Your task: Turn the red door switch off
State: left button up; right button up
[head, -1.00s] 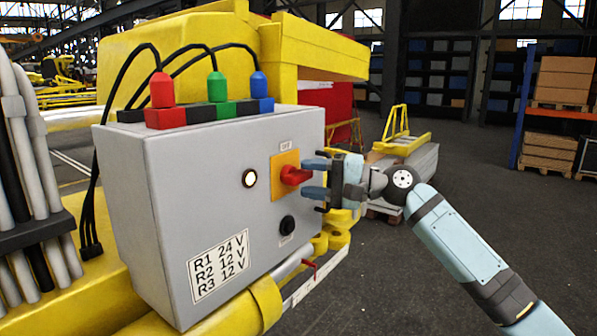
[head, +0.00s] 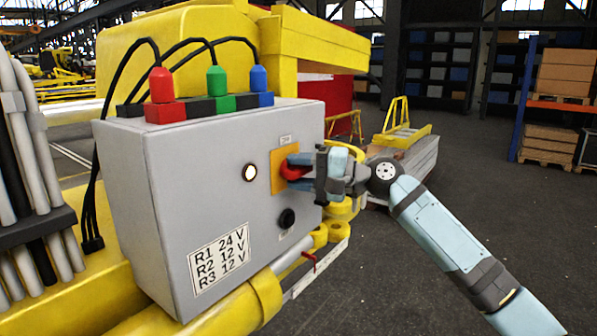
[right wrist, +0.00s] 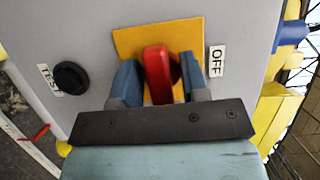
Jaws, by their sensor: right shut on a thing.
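The red door switch (head: 292,172) sits on an orange plate (head: 285,153) on the front of the grey control box (head: 215,185). My right gripper (head: 302,171) is at the switch and shut on its red handle. In the right wrist view the handle (right wrist: 157,72) stands between the two blue-grey fingers (right wrist: 160,84), roughly upright in that picture. The OFF label (right wrist: 216,61) is to the right of the handle there. The fingers partly hide the handle and plate. My left gripper is not in view.
A round white light (head: 250,173) and a black TEST knob (head: 287,219) are near the switch. Red, green and blue plugs with black cables (head: 216,80) stand on the box top. Yellow machine parts (head: 338,232) lie below right. The floor at right is open.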

jog(key=n+h, duration=0.2)
jog(key=n, duration=0.2)
jog(key=shift+r, duration=0.1)
jog(key=n+h+p, duration=0.1)
jog(key=n, duration=0.2)
jog(key=shift+n+t+h+p, duration=0.3)
jog(key=shift+t+h, duration=0.1)
jog(key=n+t+h+p, duration=0.1)
jog(key=n, duration=0.2)
jog(key=shift+n+t+h+p, duration=0.6)
jog(key=shift+n+t+h, duration=0.25)
jog(key=shift+n, duration=0.45)
jog(key=o, duration=0.6)
jog(key=shift+c, duration=0.2)
jog(key=shift+d, duration=0.1)
